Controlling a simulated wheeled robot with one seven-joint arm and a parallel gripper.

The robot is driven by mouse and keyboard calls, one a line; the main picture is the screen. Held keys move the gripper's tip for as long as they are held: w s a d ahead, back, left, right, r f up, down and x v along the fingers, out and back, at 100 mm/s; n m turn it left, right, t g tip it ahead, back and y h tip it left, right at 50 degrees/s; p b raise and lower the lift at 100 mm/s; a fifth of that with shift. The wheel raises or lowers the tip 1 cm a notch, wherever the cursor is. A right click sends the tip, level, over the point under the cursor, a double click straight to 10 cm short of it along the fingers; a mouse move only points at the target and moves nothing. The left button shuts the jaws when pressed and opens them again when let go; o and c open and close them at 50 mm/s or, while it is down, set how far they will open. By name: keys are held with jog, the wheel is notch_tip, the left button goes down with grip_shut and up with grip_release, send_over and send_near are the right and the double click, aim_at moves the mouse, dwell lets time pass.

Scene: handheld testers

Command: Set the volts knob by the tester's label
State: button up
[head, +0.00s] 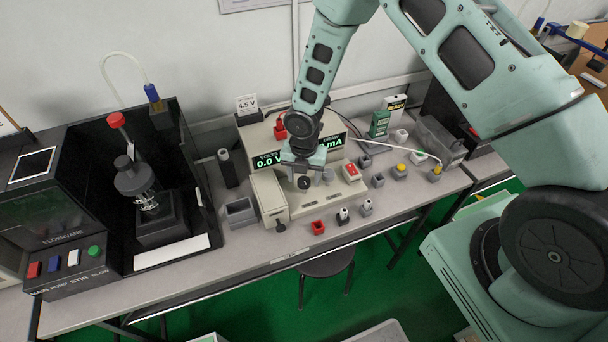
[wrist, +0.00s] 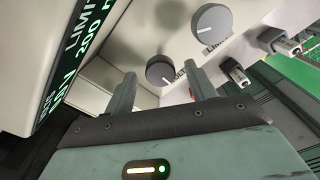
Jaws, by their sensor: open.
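The tester (head: 345,192) is a beige bench unit with green displays. Its VOLTS display (head: 267,161) reads 0.0 V. A label card (head: 247,104) reading 4.5 V stands on top at the back left. A dark knob (head: 304,183) and a grey knob (head: 328,175) are on its front. In the wrist view the dark knob (wrist: 160,69) shows between the fingertips, with a light pointer line, and the grey knob (wrist: 212,23) is beyond. My gripper (head: 303,162) is open and empty, close above the dark knob. I cannot tell whether the fingers reach around it.
A red switch (head: 351,171) is on the tester's right. A grey open box (head: 239,211) stands left of it. Several small connector blocks, including a red one (head: 318,227), lie in front and right. A black stirrer enclosure (head: 180,170) stands further left.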

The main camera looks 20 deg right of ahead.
jog(key=shift+f, duration=0.3)
jog(key=c, duration=1)
